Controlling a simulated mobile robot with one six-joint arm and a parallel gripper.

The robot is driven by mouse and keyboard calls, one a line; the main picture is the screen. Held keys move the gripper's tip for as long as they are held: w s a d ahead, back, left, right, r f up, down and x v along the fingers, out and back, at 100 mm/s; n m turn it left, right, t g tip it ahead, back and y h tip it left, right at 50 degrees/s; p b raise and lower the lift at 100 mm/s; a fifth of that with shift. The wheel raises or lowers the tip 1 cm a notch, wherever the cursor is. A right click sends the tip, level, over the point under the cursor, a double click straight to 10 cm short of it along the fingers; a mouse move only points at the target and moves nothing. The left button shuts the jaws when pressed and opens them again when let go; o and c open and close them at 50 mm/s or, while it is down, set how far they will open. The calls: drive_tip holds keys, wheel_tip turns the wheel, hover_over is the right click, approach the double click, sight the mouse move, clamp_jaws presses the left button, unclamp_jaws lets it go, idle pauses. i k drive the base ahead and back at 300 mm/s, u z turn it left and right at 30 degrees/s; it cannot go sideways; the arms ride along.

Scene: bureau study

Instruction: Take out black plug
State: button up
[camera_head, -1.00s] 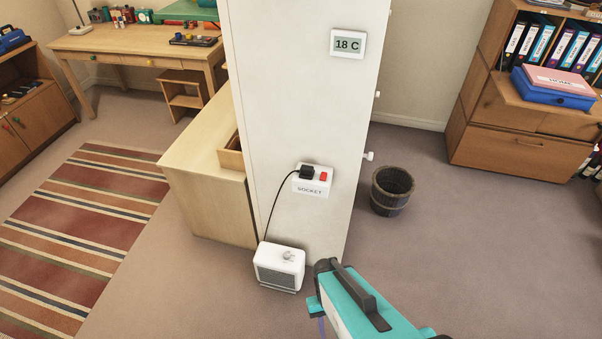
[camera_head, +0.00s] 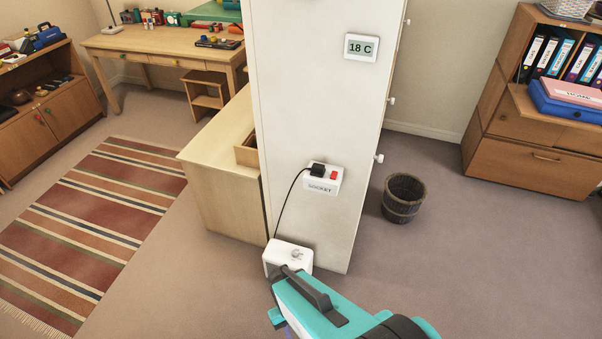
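The black plug (camera_head: 317,170) sits in the white socket box (camera_head: 324,180) low on the pale cabinet's front face. The box reads "SOCKET" and has a red switch (camera_head: 334,176) to the right of the plug. A black cord (camera_head: 283,214) runs from the plug down to the white heater (camera_head: 289,252) on the floor. My teal and black arm enters from the bottom and covers the lower part of the heater. It is apart from the plug in the picture. I see no gripper fingers.
The tall pale cabinet (camera_head: 307,110) carries an "18 C" display (camera_head: 361,47). White knobs (camera_head: 379,159) stick out at its right side. A dark bucket (camera_head: 402,198) stands to the right, a wooden desk (camera_head: 217,190) to the left.

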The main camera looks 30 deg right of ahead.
sight(318, 171)
drive_tip(key=z, duration=0.4)
drive_tip(key=k, duration=0.2)
drive_tip(key=u, duration=2.6)
drive_tip(key=k, duration=0.15)
drive_tip(key=u, duration=1.25)
drive_tip(key=k, duration=1.9)
drive_tip(key=z, duration=0.3)
